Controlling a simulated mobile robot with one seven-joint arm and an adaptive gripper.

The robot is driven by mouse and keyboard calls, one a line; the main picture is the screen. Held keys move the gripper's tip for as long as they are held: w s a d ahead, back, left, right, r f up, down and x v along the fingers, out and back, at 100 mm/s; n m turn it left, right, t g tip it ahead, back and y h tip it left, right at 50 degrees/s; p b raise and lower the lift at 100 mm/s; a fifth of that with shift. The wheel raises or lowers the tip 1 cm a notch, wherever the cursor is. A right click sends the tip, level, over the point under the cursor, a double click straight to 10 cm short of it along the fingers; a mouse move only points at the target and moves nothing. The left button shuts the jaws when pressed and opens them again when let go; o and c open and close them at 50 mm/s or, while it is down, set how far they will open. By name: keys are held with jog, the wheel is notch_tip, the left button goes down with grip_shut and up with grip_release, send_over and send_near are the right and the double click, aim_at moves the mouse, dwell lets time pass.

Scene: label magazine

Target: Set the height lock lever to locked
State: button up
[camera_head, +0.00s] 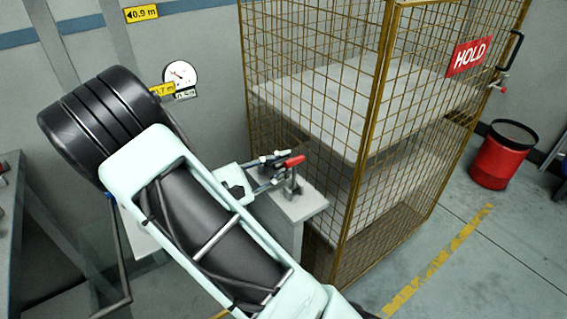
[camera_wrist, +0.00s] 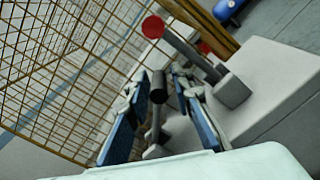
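Two levers stand on a grey pedestal (camera_head: 300,205). One has a red end; this red-ended lever (camera_head: 293,161) also shows in the wrist view (camera_wrist: 190,48), leaning up and left from a grey bracket. The other is a black-ended lever (camera_wrist: 158,88), standing between my gripper's fingers in the wrist view. No label shows which is the height lock lever. My gripper (camera_head: 276,167) is at the pedestal top. In the wrist view, my gripper (camera_wrist: 163,92) is open, its two blue-padded fingers on either side of the black-ended lever, with gaps visible. The red-ended lever is just beyond the right finger.
A yellow mesh cage (camera_head: 375,100) with a HOLD sign (camera_head: 469,56) stands close behind and right of the pedestal. A grey shelf (camera_head: 330,105) is inside it. A red bin (camera_head: 503,155) stands farther right. The floor in front of the cage is clear.

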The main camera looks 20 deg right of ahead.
jog(key=shift+o, duration=0.5)
jog(key=s+a, duration=0.2)
jog(key=a, duration=0.9)
jog(key=shift+s+a, duration=0.15)
jog(key=shift+a, duration=0.25)
jog(key=shift+r, duration=0.15)
